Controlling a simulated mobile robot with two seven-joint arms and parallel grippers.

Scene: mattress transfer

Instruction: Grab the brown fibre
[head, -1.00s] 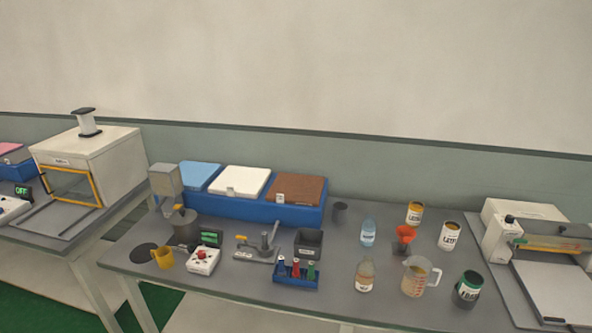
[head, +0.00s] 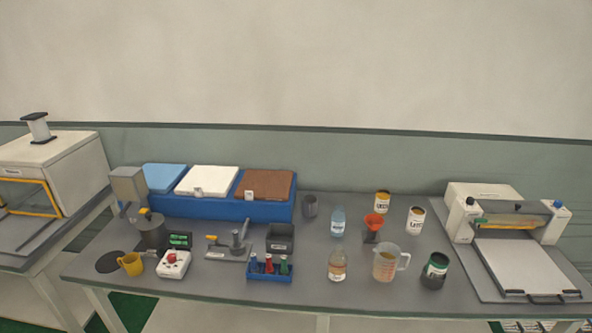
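The brown fibre (head: 265,184) is a flat brown slab with a small pale tag at its front edge. It lies in the right-hand section of a long blue tray (head: 225,208) at the back of the table. A white slab (head: 207,179) lies beside it in the middle, and a light blue slab (head: 164,177) lies at the left. Neither of my grippers shows in the head view.
The grey table (head: 210,288) holds a mixer (head: 150,228), a yellow mug (head: 131,264), a lever tool (head: 232,246), a dark bin (head: 281,238) and a small blue bottle rack (head: 270,278). Bottles, cans and a measuring jug (head: 385,264) stand right of centre. A white machine (head: 478,205) is at far right.

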